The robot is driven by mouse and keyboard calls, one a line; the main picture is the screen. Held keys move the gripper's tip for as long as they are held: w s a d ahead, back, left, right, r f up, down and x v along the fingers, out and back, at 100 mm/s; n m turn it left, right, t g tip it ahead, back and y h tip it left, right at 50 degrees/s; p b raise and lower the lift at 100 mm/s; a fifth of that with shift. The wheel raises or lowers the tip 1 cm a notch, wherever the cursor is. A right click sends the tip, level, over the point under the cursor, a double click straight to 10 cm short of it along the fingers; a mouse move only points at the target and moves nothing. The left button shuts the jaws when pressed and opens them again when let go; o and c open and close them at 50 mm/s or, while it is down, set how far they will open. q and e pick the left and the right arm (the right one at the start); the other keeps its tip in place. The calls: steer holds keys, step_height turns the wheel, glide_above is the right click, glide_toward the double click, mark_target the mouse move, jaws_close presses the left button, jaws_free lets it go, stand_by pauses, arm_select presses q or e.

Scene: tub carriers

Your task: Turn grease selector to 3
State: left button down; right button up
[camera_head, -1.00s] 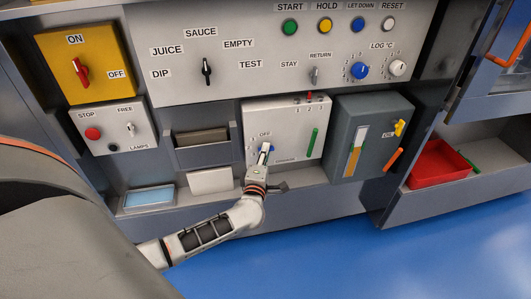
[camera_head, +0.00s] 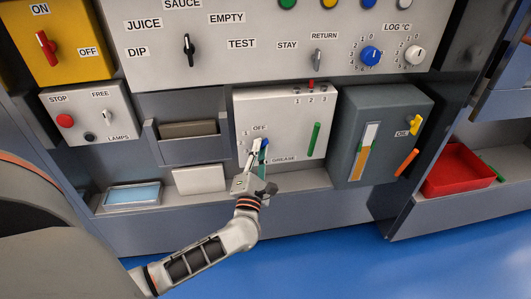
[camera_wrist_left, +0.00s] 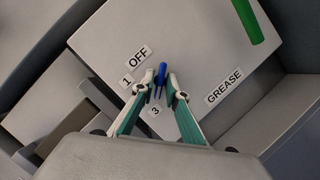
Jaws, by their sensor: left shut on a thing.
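The grease selector is a small blue knob (camera_head: 264,146) low on a pale panel (camera_head: 284,106) with labels OFF, 1 and GREASE. In the left wrist view the blue knob (camera_wrist_left: 161,72) stands between my left fingertips, with the labels OFF (camera_wrist_left: 138,58), 1 (camera_wrist_left: 126,80) and 3 (camera_wrist_left: 155,111) around it. A 2 label by the knob does not show. My left gripper (camera_head: 257,147) is shut on the knob. Which label the knob points to I cannot tell for certain. My right gripper is not in view.
A green bar (camera_head: 314,140) and a red piece above the numeral 2 (camera_head: 311,83) are on the same panel. A grey box with an orange handle (camera_head: 406,162) stands to the right. A ledge with a white block (camera_head: 199,179) runs below. A red bin (camera_head: 457,170) sits far right.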

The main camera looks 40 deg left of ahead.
arm_select(q)
steer(key=shift+d+f+n+y+b, duration=0.1)
steer(key=shift+n+y+b, duration=0.5)
steer(key=shift+n, duration=0.6)
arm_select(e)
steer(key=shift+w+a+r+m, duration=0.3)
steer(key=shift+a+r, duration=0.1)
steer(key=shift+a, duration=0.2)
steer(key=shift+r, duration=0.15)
arm_select(q)
steer(key=c, duration=2)
jaws_free()
steer(key=shift+c, duration=0.2)
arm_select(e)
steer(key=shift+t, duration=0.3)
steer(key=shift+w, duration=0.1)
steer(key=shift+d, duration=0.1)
arm_select(q)
steer(key=v, duration=0.7)
steer(key=shift+s, duration=0.2)
steer(key=shift+d, duration=0.1)
